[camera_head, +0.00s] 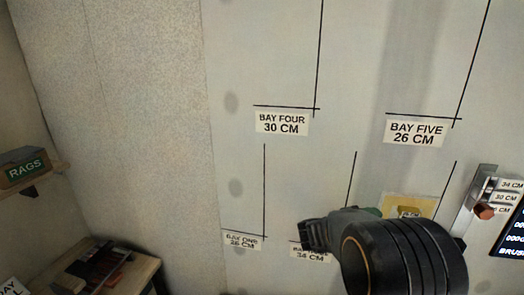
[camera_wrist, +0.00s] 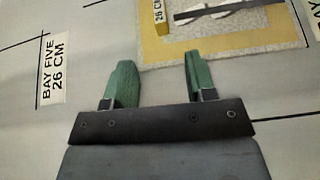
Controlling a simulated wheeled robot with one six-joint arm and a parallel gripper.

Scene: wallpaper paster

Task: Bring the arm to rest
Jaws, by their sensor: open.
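My gripper (camera_wrist: 157,72) shows in the wrist view with its two green fingers spread apart and nothing between them. In the head view my dark arm rises at the lower right, and a bit of green finger (camera_head: 370,211) shows past it, close in the picture to a yellow-edged panel (camera_head: 428,206) on the wall. In the wrist view that panel (camera_wrist: 152,54) lies just beyond the fingertips, with a dark bar and pale shapes on it. I cannot tell how far the fingers stand off from the wall. My arm hides part of the lower wall.
The pale wall bears black lines and labels, among them BAY FOUR (camera_head: 282,123) and BAY FIVE (camera_head: 416,131). A metal holder with labels (camera_head: 473,205) and a dark screen (camera_head: 510,232) are at the right. A RAGS box (camera_head: 25,168) and a small table (camera_head: 138,270) are at the left.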

